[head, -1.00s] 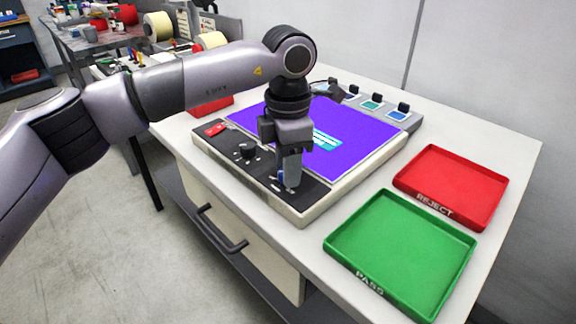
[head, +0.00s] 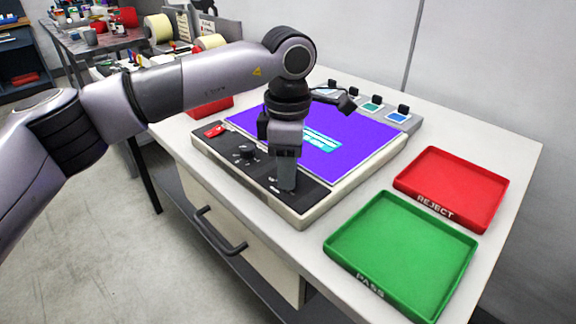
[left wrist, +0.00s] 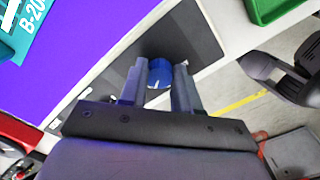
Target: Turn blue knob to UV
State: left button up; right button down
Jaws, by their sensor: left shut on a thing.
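The blue knob (left wrist: 160,73) shows in the left wrist view between the two fingers of my left gripper (left wrist: 157,84), with a white mark on its near side. In the head view my left gripper (head: 287,188) points straight down onto the front right of the black control strip (head: 312,193), and it hides the knob there. The gripper is shut on the knob. The UV marking cannot be read in either view. My right gripper is not in view.
A black knob (head: 246,152) and a red switch (head: 215,130) sit left on the same strip. The purple lit panel (head: 365,135) lies behind. A green PASS tray (head: 400,250) and a red REJECT tray (head: 452,186) stand to the right.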

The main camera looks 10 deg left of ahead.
pick_arm(q)
jog(key=shift+r, duration=0.1)
jog(key=o, duration=1.1)
jog(key=shift+c, duration=0.2)
notch_tip(320, 180, up, 7)
jog(key=shift+r, duration=0.1)
